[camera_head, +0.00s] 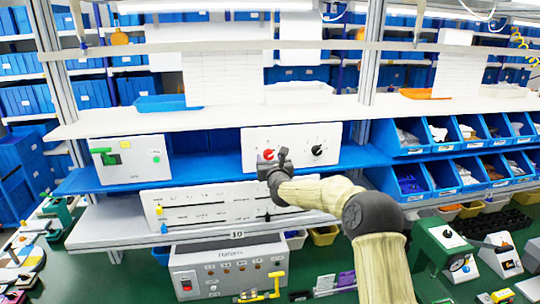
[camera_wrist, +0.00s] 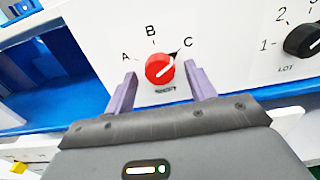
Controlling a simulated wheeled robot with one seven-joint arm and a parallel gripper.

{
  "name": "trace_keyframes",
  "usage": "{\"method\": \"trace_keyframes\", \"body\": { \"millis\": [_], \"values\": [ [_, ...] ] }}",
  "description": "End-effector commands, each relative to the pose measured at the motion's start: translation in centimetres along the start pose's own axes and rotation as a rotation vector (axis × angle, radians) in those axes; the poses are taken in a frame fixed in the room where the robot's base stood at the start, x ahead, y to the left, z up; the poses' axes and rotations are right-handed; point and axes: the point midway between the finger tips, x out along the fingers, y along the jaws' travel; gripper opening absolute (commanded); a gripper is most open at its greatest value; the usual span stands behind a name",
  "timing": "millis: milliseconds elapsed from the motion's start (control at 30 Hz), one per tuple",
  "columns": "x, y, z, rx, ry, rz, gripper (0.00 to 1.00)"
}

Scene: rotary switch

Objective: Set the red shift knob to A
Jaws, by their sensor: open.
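The red shift knob (camera_wrist: 158,70) is on a white panel (camera_wrist: 225,30), with the letters A, B and C around it from left to upper right. Its white line and dark pointer tip point up and right, toward C. It also shows in the head view as the red knob (camera_head: 268,154) on the white panel (camera_head: 290,133). My gripper (camera_wrist: 161,71) is open, with one purple finger on each side of the knob. I cannot tell whether the fingers touch it. In the head view my gripper (camera_head: 277,160) is in front of the panel's lower left part.
A black knob (camera_wrist: 302,40) marked with numbers and LOT is to the right on the same panel. A white box with a green handle (camera_head: 130,160) stands to the left on the blue shelf. A slider panel (camera_head: 215,205) is below. Blue bins (camera_head: 455,175) are at the right.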

Motion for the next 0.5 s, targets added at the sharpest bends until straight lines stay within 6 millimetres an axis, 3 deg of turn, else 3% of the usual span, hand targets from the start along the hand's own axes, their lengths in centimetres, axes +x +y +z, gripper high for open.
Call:
{"method": "trace_keyframes", "body": {
  "millis": [300, 500],
  "values": [
    [0.26, -0.04, -0.05, -0.001, 0.000, 0.000, 0.55],
    [0.24, -0.04, -0.04, -0.001, 0.000, 0.000, 0.18]
  ]
}}
